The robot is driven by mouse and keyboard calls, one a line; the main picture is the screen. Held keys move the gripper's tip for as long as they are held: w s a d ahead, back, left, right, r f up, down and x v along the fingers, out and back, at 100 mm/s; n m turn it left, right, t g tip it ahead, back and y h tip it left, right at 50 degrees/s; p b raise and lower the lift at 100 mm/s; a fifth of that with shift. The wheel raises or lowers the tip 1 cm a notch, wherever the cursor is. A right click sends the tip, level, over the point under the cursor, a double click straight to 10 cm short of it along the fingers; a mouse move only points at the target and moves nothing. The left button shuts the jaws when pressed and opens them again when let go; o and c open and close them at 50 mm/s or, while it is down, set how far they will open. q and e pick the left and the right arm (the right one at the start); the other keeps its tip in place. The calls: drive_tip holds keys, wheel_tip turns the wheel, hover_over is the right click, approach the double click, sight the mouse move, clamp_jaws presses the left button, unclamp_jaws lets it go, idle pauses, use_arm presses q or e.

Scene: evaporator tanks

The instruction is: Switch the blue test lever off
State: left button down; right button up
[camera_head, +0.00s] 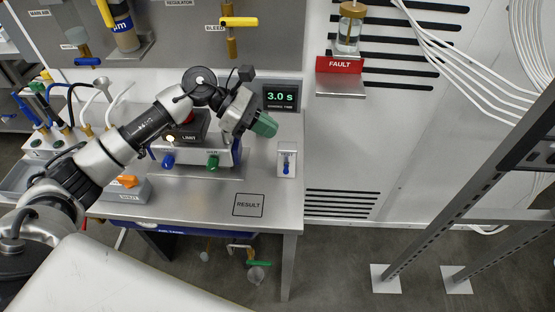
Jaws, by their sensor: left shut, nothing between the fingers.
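The blue test lever (286,167) is small and sits on a white plate labelled TEST, at the right end of the metal bench. Its handle appears to point downward in the picture. My left gripper (265,125) has green fingertips and is shut and empty. It is held above the bench, up and to the left of the lever, apart from it. My right gripper is not in view.
A display (281,96) reading 3.0 s is on the wall behind my gripper. A box with blue and green knobs (213,161) stands left of the lever, partly behind my arm. The RESULT square (248,205) is bare.

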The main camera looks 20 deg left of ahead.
sight(286, 168)
use_arm(q)
drive_tip(key=a+m+g+y, duration=0.1)
drive_tip(key=a+m+y, duration=0.1)
drive_tip(key=a+y, duration=0.2)
drive_tip(key=a, duration=0.3)
drive_tip(key=shift+a+f, duration=0.15)
drive_tip(key=shift+a, duration=0.15)
drive_tip(key=p+x, duration=0.1)
drive_tip(key=x, duration=0.3)
drive_tip(key=p+x, duration=0.2)
drive_tip(key=x, duration=0.3)
drive_tip(key=d+r+p+x, duration=0.1)
drive_tip(key=p+x, duration=0.1)
drive_tip(key=x, duration=0.3)
drive_tip(key=shift+s, duration=0.3)
drive_tip(key=shift+f, duration=0.1)
